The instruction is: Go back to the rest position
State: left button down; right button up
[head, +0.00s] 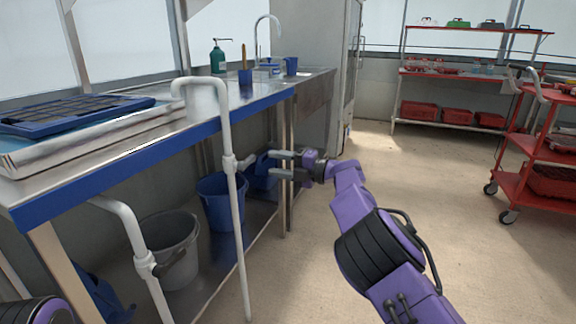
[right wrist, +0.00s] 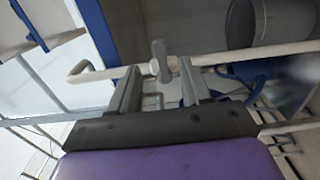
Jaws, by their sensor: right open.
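My right gripper (head: 272,164) is in the middle of the head view, at the end of the purple arm. Its two fingers are apart and point left, toward a small grey valve handle (head: 246,162) on the white upright pipe (head: 238,215). In the right wrist view the open fingers of the gripper (right wrist: 158,85) show with the grey valve handle (right wrist: 160,62) beyond and between their tips. Nothing is held. I cannot tell whether the fingers touch the handle. My left gripper is out of view; only a dark arm part shows at the lower left.
A steel bench with a blue edge (head: 150,150) stands left, bearing a blue seed tray (head: 75,112). Below are a grey bucket (head: 168,250) and a blue bucket (head: 222,200). A red cart (head: 545,150) and red shelf (head: 470,75) stand right. The floor between is clear.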

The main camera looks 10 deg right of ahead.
jog(key=v, duration=0.3)
jog(key=shift+s+d, duration=0.15)
jog(key=shift+d, duration=0.1)
